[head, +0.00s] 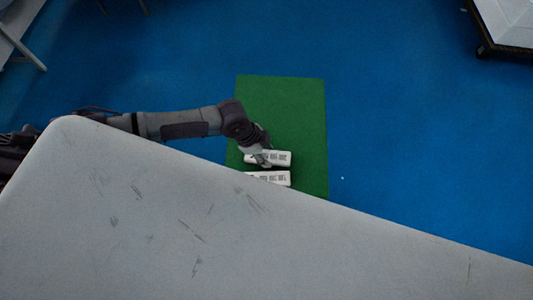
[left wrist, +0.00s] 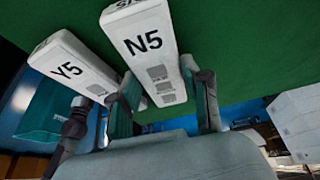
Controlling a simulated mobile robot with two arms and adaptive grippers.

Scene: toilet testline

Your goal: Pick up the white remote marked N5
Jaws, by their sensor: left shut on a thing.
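The white remote marked N5 (left wrist: 150,55) is between the fingers of my left gripper (left wrist: 168,90) in the left wrist view. My left gripper is shut on it. In the head view the left gripper (head: 262,158) reaches in from the left, with a white remote (head: 280,158) at its fingers over the green mat (head: 285,105). A second white remote, marked Y5 (left wrist: 75,70), is beside N5 to the left in the wrist view. In the head view the other white remote (head: 272,178) shows just below the first, partly hidden by the grey surface edge. My right gripper is not in view.
A large scuffed grey-white surface (head: 200,230) fills the lower head view and hides part of the mat. The blue floor (head: 420,140) is open to the right. A white-topped piece of furniture (head: 508,22) stands at the top right.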

